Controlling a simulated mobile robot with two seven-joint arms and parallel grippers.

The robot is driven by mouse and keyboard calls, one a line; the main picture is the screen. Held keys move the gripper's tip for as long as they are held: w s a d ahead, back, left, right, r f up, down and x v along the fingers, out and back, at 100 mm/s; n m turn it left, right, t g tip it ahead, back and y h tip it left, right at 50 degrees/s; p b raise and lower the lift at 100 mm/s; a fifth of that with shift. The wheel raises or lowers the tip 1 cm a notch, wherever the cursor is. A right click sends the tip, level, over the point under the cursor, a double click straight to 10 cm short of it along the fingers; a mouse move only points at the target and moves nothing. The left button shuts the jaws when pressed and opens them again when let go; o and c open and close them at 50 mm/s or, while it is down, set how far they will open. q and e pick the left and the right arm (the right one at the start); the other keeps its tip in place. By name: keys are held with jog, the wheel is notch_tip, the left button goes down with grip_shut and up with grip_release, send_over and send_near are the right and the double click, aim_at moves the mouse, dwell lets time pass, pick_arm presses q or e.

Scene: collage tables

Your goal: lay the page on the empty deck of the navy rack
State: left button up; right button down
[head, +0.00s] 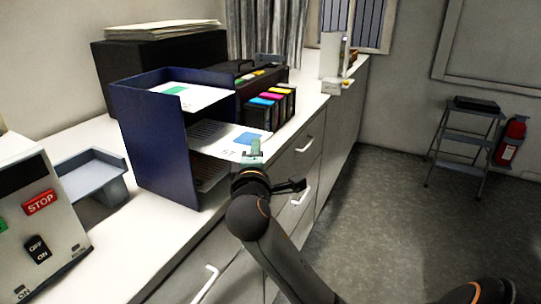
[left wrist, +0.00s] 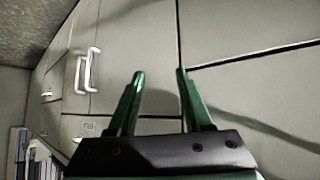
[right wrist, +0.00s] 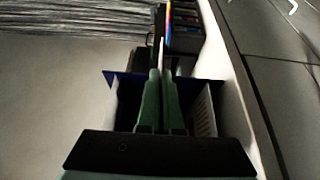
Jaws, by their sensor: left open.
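The navy rack (head: 155,150) stands on the counter. A sheet with a green square (head: 190,95) lies on its top deck. The page (head: 225,143), white with a blue square and a number, is at the middle level and sticks out past the rack's open side. The middle deck (head: 208,130) shows partly behind it; the lower deck (head: 208,172) looks dark and bare. My right gripper (head: 253,152) is shut on the page's outer edge; the right wrist view shows the page edge-on between its fingers (right wrist: 161,75). My left gripper (left wrist: 160,75) is open and empty, facing cabinet fronts.
Colored ink cartridges (head: 270,103) and a black printer-like box stand behind the rack. A grey tray (head: 92,172) and a control box with a STOP label (head: 40,205) are at left. A step stool (head: 465,140) and a fire extinguisher (head: 510,140) stand across the floor.

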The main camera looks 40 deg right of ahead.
aim_at(217, 138)
jog(key=shift+w+a+f+b, duration=0.1)
jog(key=shift+w+a+b, duration=0.4)
jog(key=shift+w, duration=1.05)
jog(key=shift+w+a+f+b, duration=0.1)
jog(key=shift+w+a, duration=0.7)
jog(key=shift+w, duration=0.8)
jog(key=shift+w+a+f+b, duration=0.1)
jog(key=shift+w+a+b, duration=0.15)
jog(key=shift+w+a, duration=0.85)
jog(key=shift+w+d, duration=0.45)
jog(key=c, duration=1.5)
grip_release()
jog(key=shift+c, duration=0.2)
jog(key=o, duration=0.5)
jog(key=shift+o, duration=0.2)
